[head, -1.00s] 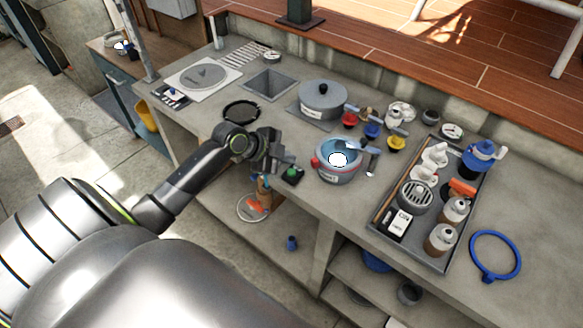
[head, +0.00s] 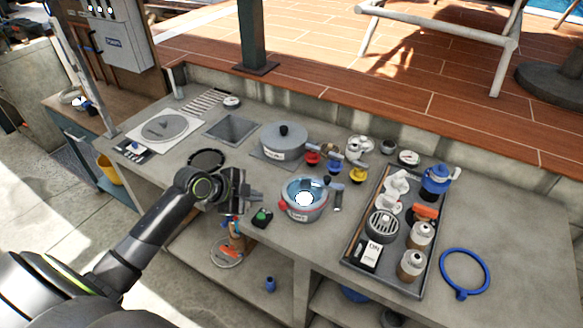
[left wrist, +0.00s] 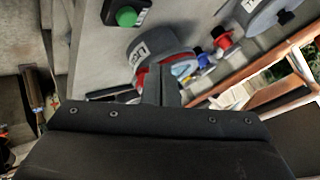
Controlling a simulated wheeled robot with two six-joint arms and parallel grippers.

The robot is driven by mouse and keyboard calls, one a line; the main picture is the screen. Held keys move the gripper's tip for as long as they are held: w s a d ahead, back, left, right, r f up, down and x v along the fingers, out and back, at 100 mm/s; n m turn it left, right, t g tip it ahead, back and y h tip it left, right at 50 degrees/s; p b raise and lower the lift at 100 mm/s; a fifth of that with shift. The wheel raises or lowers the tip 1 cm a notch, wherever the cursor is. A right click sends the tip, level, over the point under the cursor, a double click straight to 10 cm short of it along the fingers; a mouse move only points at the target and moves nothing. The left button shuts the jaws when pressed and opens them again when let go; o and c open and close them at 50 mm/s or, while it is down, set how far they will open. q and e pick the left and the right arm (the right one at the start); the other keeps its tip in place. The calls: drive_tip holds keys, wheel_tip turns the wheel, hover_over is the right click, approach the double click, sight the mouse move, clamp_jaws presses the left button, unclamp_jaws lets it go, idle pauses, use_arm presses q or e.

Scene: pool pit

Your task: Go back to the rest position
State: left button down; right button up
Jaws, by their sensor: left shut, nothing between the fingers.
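My left gripper (head: 256,196) shows in the head view at the front edge of the counter, left of a grey pot with a blue inside and red handles (head: 304,203). It is shut and empty, apart from the pot. In the left wrist view the closed fingers (left wrist: 161,85) point toward the same labelled pot (left wrist: 160,48). My left arm reaches in from the lower left. My right gripper is in neither view.
A box with a green button (head: 262,217) sits on the counter just below the gripper. A lidded pot (head: 284,143), several coloured valves and a grey tray (head: 350,262) of bottles stand to the right. A blue ring (head: 464,271) lies at far right.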

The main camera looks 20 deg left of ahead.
use_arm(q)
drive_tip(key=s+d+f+n+g+y, duration=0.1)
drive_tip(key=s+d+f+n, duration=0.15)
drive_tip(key=s, duration=0.35)
drive_tip(key=s+d+f+n+g+y, duration=0.1)
drive_tip(key=s+f+n, duration=0.2)
drive_tip(key=s, duration=0.4)
drive_tip(key=s+r+n+g+y, duration=0.15)
drive_tip(key=s+n+y, duration=0.25)
drive_tip(key=s+n, duration=0.9)
drive_tip(key=s+a+f+m+g+b, duration=0.1)
drive_tip(key=s+f+m+b, duration=0.1)
drive_tip(key=f, duration=1.3)
drive_tip(key=s+a+f+m+g+b, duration=0.1)
drive_tip(key=s+f+b, duration=0.1)
drive_tip(key=f, duration=1.3)
drive_tip(key=s+d+f+g+b, duration=0.1)
drive_tip(key=s+f+b, duration=0.1)
drive_tip(key=s+f, duration=1.2)
wheel_tip(320, 180, down, 3)
drive_tip(key=shift+d+f+h, duration=0.1)
drive_tip(key=shift+d+h, duration=0.15)
drive_tip(key=shift+h, duration=0.05)
